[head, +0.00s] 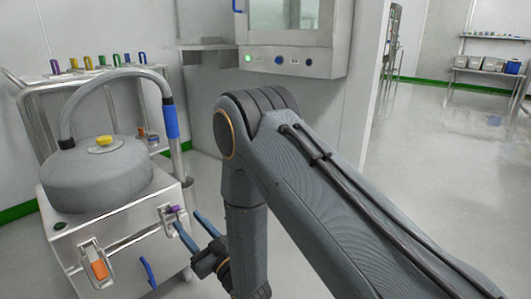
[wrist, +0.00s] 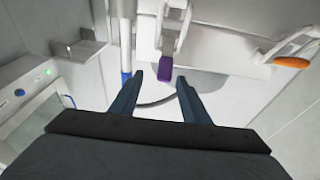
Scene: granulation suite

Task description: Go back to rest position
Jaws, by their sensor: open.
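My gripper (head: 198,232) is at the lower middle of the head view, in front of the vacuum-like machine (head: 92,176) with the grey domed lid. In the wrist view its two blue fingers (wrist: 159,98) are spread apart with nothing between them. A purple-tipped latch (wrist: 165,68) on the machine's side lies just beyond the fingertips. The purple tip also shows in the head view (head: 174,209), close to the fingers. I cannot tell whether they touch. My arm is bent and crosses the right half of the head view.
An orange-handled latch (head: 99,269) is on the machine's front. A grey hose (head: 110,74) arches over its lid to a post. A cart with coloured items (head: 88,62) stands behind. A cabinet (head: 292,62) with a green light is at the back. Open floor (head: 420,190) lies right.

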